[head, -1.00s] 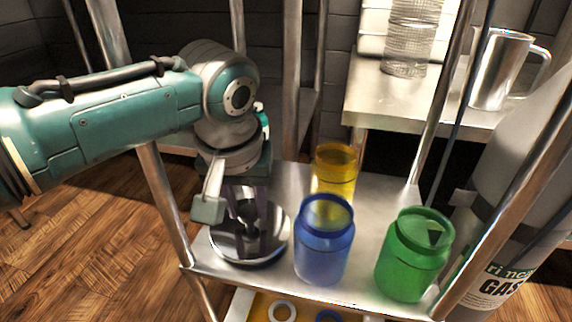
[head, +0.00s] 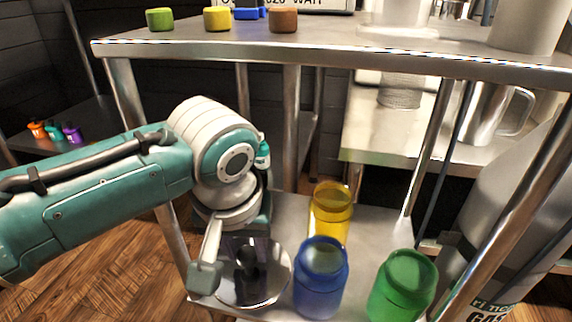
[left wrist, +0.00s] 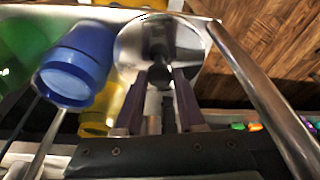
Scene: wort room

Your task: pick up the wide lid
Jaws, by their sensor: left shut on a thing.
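The wide lid is a round, shiny metal disc (head: 268,285) with a dark knob at its centre. It is at the left end of the lower metal shelf, beside the blue jar; I cannot tell whether it touches the shelf. My left gripper (head: 246,256) points down over it, its dark purple fingers shut on the knob. In the left wrist view the lid (left wrist: 185,38) lies beyond the fingers (left wrist: 160,78), with the knob between them. The arm and fingers hide part of the lid. My right gripper is not in view.
A blue jar (head: 320,285) stands close right of the lid, with a yellow jar (head: 331,215) behind and a green jar (head: 403,288) further right. A shelf post (head: 170,245) is close on the left. The upper shelf (head: 330,62) overhangs, with coloured blocks on it.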

